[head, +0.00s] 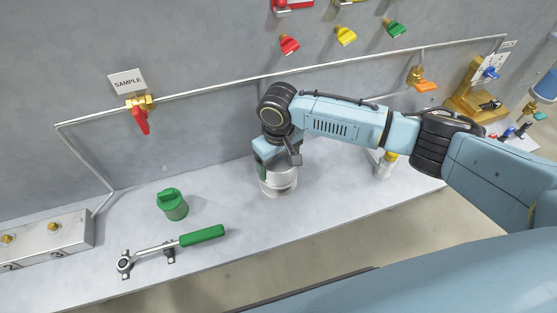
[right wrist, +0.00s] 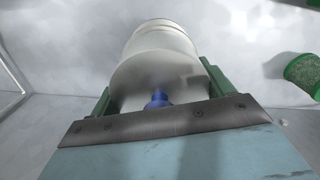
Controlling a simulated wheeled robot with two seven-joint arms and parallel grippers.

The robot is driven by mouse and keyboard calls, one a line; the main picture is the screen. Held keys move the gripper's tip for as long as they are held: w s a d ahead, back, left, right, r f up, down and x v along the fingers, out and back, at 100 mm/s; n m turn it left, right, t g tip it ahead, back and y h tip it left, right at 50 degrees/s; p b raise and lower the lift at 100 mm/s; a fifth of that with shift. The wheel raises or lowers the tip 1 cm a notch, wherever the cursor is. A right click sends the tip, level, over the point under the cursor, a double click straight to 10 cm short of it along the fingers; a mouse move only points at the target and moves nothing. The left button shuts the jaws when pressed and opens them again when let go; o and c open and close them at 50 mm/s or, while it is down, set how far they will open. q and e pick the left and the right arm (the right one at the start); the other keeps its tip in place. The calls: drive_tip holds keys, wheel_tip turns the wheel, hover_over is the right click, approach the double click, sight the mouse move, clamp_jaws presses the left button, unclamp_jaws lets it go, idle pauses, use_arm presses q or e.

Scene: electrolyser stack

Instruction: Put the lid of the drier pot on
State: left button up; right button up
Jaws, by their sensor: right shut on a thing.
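The drier pot (head: 279,184) is a whitish cylinder standing upright on the grey bench in the head view; its wall also shows in the right wrist view (right wrist: 162,36). The pale round lid (right wrist: 135,80) with a blue knob (right wrist: 158,99) shows in the right wrist view, lined up with the pot. My right gripper (head: 272,164) points down at the pot's top and is shut on the lid, with its green fingers either side of it. Whether the lid sits fully on the rim cannot be told, as the gripper hides that edge. My left gripper is not in view.
A green cylindrical piece (head: 172,206) stands left of the pot. A ratchet wrench with a green handle (head: 202,236) lies near the bench's front edge. A yellow-topped bottle (head: 385,167) stands to the right. Pipes and valves line the wall behind.

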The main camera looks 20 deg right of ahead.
drive_tip(key=o, duration=0.9)
wheel_tip(320, 180, up, 14)
drive_tip(key=shift+f, duration=0.25)
